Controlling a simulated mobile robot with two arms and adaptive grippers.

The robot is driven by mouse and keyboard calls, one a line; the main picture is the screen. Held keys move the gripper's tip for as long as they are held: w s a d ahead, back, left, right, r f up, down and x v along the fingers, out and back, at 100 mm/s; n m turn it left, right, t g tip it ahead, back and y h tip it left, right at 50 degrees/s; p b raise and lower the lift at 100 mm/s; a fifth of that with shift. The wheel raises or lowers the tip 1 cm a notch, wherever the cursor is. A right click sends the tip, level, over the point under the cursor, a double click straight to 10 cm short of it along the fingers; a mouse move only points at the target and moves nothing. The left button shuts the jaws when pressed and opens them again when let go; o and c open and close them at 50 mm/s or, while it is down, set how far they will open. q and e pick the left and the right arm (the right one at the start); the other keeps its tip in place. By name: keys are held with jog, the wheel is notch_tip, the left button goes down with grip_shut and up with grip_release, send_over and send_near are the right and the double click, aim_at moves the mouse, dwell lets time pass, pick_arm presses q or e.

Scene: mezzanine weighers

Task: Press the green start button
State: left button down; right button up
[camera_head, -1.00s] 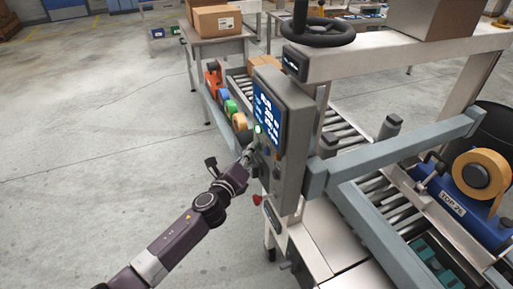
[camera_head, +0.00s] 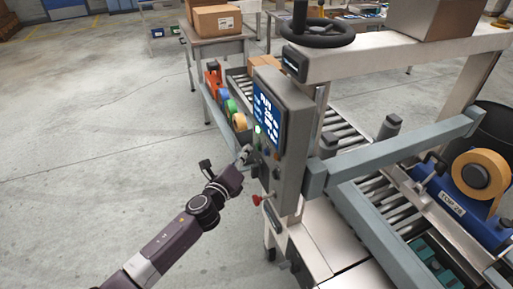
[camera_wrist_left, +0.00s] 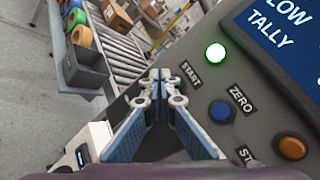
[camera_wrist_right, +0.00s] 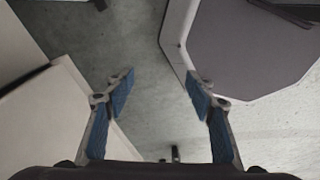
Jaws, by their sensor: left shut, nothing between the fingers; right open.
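The control panel (camera_head: 292,150) stands upright beside the conveyor, with a lit screen. In the left wrist view a round green light (camera_wrist_left: 215,54) glows above the START label (camera_wrist_left: 190,75). My left gripper (camera_wrist_left: 158,78) is shut and empty, its tips just left of that label. The spot below the label is hidden behind the fingers, so I cannot tell if they touch a button. In the head view the left gripper (camera_head: 246,152) is at the panel's left face. My right gripper (camera_wrist_right: 158,88) is open and empty, seen only in its wrist view.
A blue button (camera_wrist_left: 221,112) by the ZERO label and an orange button (camera_wrist_left: 291,147) sit nearby on the panel. A red knob (camera_head: 256,199) sticks out low on the panel's left. Tape rolls (camera_head: 231,106) lie in a bin behind. The floor at left is clear.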

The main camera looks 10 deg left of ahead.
pick_arm(q)
jog(key=s+a, duration=0.2)
jog(key=a, duration=0.2)
jog(key=shift+s+a, duration=0.1)
jog(key=shift+s, duration=0.3)
dwell(0.5)
